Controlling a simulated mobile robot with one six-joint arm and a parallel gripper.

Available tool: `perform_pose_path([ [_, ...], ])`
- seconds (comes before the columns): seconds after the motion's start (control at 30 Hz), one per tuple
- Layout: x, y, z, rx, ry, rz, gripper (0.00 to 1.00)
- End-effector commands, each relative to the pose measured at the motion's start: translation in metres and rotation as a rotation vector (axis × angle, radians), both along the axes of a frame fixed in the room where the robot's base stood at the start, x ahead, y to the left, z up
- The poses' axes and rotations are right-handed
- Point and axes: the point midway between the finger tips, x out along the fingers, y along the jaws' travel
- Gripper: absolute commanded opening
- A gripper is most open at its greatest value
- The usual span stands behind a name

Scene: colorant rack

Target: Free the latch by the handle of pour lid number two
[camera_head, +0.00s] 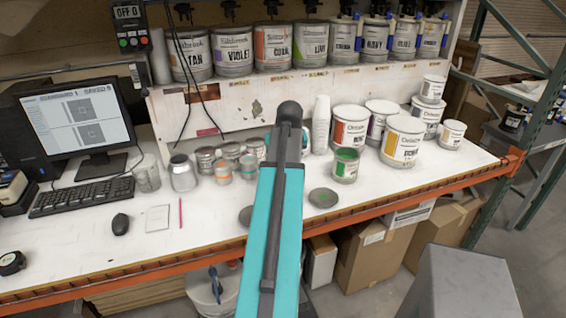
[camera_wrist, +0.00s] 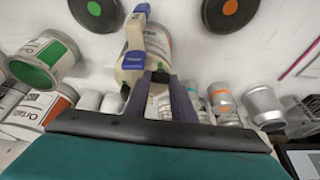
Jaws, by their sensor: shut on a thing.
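In the wrist view, a cream pour lid (camera_wrist: 130,72) with blue latch parts sits at a can (camera_wrist: 158,45) with a pale body and an orange mark. My gripper (camera_wrist: 160,84) has its two dark fingers close together at the pour lid's lower side, shut on part of it, which looks like the handle. The fingers hide much of the grip, and a bit of green shows between them. I cannot read a number on the lid or tell whether its latch is free. In the head view my teal arm hides the gripper and this lid.
An open can of green paint (camera_head: 345,165) stands right of my arm, near larger cans (camera_head: 402,140). Flat dark discs (camera_head: 323,197) lie near the table's front edge. Small tins (camera_head: 205,158) and a silver bottle (camera_head: 183,172) stand left. Shelf cans (camera_head: 232,50) line the back.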

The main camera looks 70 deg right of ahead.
Motion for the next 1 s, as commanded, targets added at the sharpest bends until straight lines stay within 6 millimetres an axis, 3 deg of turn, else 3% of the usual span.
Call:
perform_pose_path([
  [0.23, 0.000, 0.000, 0.000, -0.001, -0.001, 0.000, 0.01],
  [0.27, 0.000, 0.000, 0.000, -0.001, -0.001, 0.000, 0.25],
  [0.37, 0.000, 0.000, 0.000, 0.000, 0.000, 0.000, 0.41],
  [0.77, 0.000, 0.000, 0.001, 0.000, 0.000, 0.000, 0.42],
  [1.0, 0.001, 0.004, 0.012, -0.001, 0.000, 0.002, 0.42],
])
